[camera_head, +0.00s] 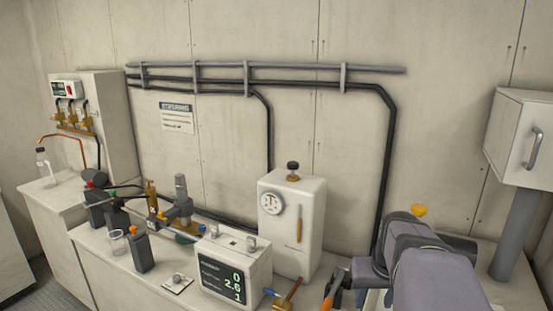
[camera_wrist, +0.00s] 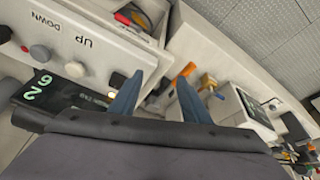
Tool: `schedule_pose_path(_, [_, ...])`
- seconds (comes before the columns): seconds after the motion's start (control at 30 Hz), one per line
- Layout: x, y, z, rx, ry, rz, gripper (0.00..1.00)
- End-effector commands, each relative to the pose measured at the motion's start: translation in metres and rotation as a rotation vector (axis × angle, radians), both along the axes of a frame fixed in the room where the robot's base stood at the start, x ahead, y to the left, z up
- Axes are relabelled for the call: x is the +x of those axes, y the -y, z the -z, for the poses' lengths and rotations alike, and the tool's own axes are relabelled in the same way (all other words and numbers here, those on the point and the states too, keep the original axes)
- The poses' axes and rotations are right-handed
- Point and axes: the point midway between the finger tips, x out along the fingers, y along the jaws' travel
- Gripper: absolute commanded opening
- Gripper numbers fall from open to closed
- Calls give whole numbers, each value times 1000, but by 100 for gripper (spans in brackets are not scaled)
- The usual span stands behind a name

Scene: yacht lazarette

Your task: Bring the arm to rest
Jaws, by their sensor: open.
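My arm (camera_head: 425,265) reaches in from the lower right of the head view, over the right part of the counter. My gripper (camera_wrist: 157,97) shows in the wrist view as two blue-grey fingers spread apart, with nothing held between them. An orange-handled thing (camera_wrist: 183,72) and a brass valve with a blue handle (camera_wrist: 207,82) appear beyond the fingertips; I cannot tell how far off they are. In the head view my arm hides part of the counter, and the gripper's fingers are hard to make out there.
A white box with a gauge (camera_head: 291,240), a display unit (camera_head: 235,265) and the brass valve (camera_head: 287,293) stand left of my arm. A wall cabinet (camera_head: 518,140) on a grey post (camera_head: 517,235) is at right. A panel marked UP and DOWN (camera_wrist: 75,65) is close at left in the wrist view.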

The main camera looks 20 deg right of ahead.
Motion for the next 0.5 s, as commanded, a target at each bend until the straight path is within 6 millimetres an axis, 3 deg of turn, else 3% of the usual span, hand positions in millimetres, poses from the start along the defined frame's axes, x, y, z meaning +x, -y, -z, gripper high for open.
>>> schedule_pose_path(0.03, [3, -32, 0, -1, -11, -68, 43])
schedule_pose_path(0.17, [-2, -101, 21, -5, -32, -212, 43])
schedule_pose_path(0.3, [-36, -167, 64, 28, -108, -330, 43])
schedule_pose_path(0.5, [-93, -211, 112, 82, -246, -375, 43])
